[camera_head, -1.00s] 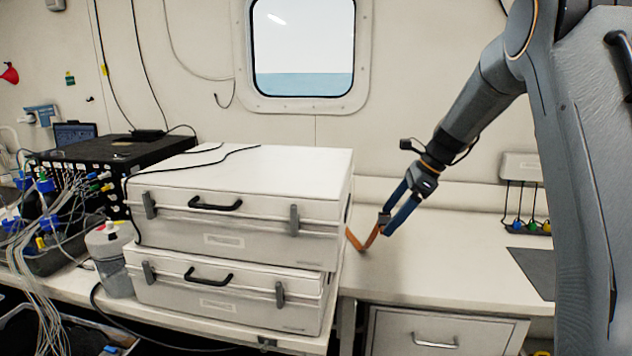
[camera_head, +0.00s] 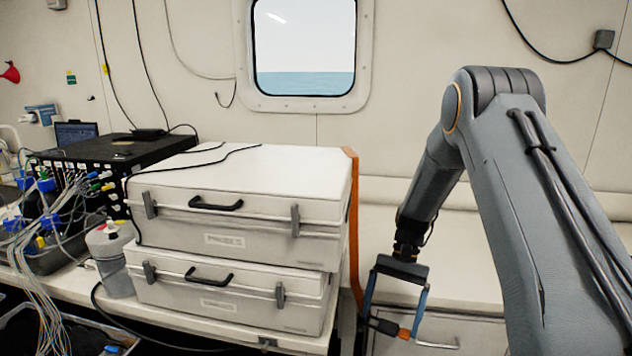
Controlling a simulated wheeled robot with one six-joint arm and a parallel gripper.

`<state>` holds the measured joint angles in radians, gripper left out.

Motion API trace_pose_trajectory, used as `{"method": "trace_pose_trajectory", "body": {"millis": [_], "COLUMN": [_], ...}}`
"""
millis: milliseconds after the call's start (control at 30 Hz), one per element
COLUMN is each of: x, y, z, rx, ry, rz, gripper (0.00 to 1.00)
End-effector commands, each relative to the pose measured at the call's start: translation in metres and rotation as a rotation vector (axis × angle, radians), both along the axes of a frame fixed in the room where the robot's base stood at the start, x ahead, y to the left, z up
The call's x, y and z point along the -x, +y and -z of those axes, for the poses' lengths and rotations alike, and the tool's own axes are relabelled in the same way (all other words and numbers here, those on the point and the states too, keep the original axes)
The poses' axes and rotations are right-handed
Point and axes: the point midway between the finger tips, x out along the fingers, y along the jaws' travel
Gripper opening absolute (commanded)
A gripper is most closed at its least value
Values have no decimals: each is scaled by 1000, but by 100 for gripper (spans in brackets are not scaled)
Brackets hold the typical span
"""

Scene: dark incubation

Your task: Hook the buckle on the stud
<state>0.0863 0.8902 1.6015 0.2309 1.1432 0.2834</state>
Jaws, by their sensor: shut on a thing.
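An orange strap (camera_head: 354,230) comes over the top right edge of the upper white case (camera_head: 235,208) and hangs down its right side to my gripper. My gripper (camera_head: 391,327), with blue fingers, is low in front of the bench, right of the lower case (camera_head: 225,295). It is shut on a small dark piece with an orange end at the strap's lower end, which looks like the buckle (camera_head: 383,325). A small dark fitting (camera_head: 268,342) sits on the bench's front edge below the cases. I cannot tell whether it is the stud.
The two white cases are stacked on the bench. A drawer (camera_head: 440,340) is behind and below my gripper. A bottle (camera_head: 112,258) and a cabled black rack (camera_head: 110,150) stand at the left. My arm covers much of the right side.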

Motion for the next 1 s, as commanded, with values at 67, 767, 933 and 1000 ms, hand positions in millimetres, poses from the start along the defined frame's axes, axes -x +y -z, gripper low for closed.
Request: {"method": "trace_pose_trajectory", "body": {"millis": [67, 767, 933, 1000], "x": [17, 49, 41, 38], "y": [0, -6, -6, -6], "z": [18, 103, 130, 140], "rx": [0, -1, -1, -1], "ry": [4, -3, -3, -3], "rz": [-135, -520, -520, -520], "gripper": [67, 67, 67, 67]}}
